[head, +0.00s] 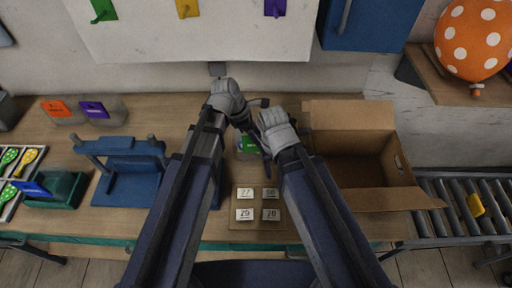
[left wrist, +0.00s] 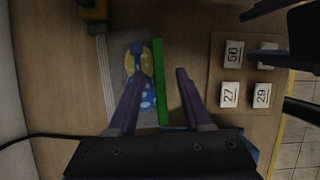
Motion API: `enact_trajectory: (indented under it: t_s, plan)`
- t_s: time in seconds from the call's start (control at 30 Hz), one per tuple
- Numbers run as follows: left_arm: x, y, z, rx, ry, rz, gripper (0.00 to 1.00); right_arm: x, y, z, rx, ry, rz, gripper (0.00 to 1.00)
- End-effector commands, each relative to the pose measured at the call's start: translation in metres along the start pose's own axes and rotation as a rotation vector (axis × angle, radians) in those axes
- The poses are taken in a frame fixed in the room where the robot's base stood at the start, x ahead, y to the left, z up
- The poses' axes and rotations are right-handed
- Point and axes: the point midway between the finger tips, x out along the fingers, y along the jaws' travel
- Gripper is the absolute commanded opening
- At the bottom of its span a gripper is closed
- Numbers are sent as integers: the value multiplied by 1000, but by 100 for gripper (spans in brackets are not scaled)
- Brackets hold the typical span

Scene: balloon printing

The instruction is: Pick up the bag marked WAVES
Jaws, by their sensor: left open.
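A clear bag (left wrist: 140,70) with yellow and blue contents lies on the bench under my left gripper (left wrist: 160,72). Its green header card (left wrist: 160,80) stands between the two open fingers, apart from them. In the head view the green card (head: 250,145) shows partly behind my left gripper (head: 252,134); its word is too small to read. Other bags have an orange card (head: 56,108), a purple card (head: 93,109) and a blue card (head: 33,188); I cannot read WAVES on any. My right gripper (head: 263,103) is close by, its fingers mostly hidden.
An open cardboard box (head: 352,157) stands to the right, beside a roller conveyor (head: 470,208). A blue stand (head: 122,170) and a dark green tray (head: 65,190) are at left.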

Motion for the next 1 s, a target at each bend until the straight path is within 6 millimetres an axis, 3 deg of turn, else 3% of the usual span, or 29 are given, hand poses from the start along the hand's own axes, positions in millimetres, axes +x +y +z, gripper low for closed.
enact_trajectory:
  t_s: [0.27, 0.7, 1.0]
  plan:
    - [2, 0, 0, -1, 0, 0, 48, 2, 0, 0, 0, 0, 0, 50]
    - [2, 0, 0, 0, 0, 0, 0, 2, 0, 0, 0, 0, 0, 50]
    - [2, 0, 0, 0, 0, 0, 0, 2, 0, 0, 0, 0, 0, 50]
